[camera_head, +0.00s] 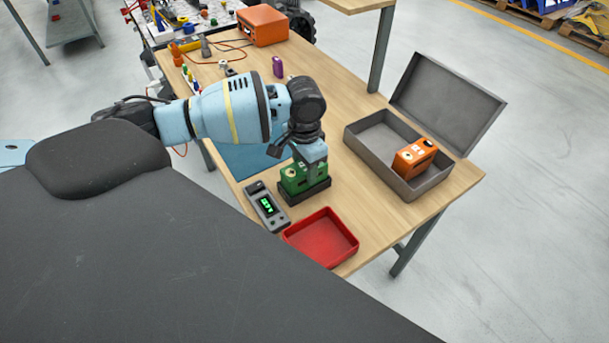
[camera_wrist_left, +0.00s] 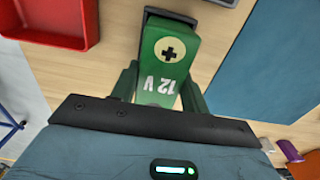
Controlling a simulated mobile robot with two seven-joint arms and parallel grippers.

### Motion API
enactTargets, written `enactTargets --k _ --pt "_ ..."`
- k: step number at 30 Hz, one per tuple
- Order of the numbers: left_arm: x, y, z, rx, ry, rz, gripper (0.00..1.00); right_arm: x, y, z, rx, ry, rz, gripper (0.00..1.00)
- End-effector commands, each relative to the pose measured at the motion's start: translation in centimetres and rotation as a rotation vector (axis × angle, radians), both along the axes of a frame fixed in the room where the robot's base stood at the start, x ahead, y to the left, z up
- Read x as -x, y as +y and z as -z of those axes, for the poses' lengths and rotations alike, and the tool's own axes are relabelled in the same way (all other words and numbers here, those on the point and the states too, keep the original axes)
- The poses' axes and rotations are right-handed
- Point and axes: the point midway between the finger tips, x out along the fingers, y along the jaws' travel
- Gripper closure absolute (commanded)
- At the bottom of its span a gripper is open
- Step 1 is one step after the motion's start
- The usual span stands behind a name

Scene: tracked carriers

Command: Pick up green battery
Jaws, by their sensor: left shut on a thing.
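The green battery (camera_head: 292,178) stands upright at a black holder (camera_head: 306,193) on the wooden table. I cannot tell whether it touches the holder's bottom. My left gripper (camera_head: 312,162) comes from above and is shut on the battery, hiding part of it. In the left wrist view the battery (camera_wrist_left: 165,65) shows a plus sign and "12 V" between my left gripper's two fingers (camera_wrist_left: 158,88). The black holder's edge shows just beyond it. My right gripper is in neither view.
A grey meter (camera_head: 266,206) with a green display lies left of the holder. A red tray (camera_head: 322,238) is in front. An open grey case (camera_head: 372,150) holding an orange battery (camera_head: 414,157) stands right. A blue mat (camera_head: 245,160) lies behind.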

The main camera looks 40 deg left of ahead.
Motion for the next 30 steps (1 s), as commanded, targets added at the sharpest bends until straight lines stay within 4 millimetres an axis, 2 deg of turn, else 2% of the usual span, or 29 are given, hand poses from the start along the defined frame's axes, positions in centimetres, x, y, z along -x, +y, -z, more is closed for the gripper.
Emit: enactTargets --k 8,21,25,30 --pt "-0.2 0.0 -1.0 0.001 -0.007 -0.001 1.0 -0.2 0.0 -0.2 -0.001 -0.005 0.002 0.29" --pt "-0.2 0.0 -7.7 0.002 -0.011 0.0 1.0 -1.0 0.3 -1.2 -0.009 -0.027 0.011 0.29" --pt "-0.2 0.0 -9.2 0.003 -0.01 0.0 1.0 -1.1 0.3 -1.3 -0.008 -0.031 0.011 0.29" --pt "-0.1 0.0 -10.2 0.002 -0.007 0.0 1.0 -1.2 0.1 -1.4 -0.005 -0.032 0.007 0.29"
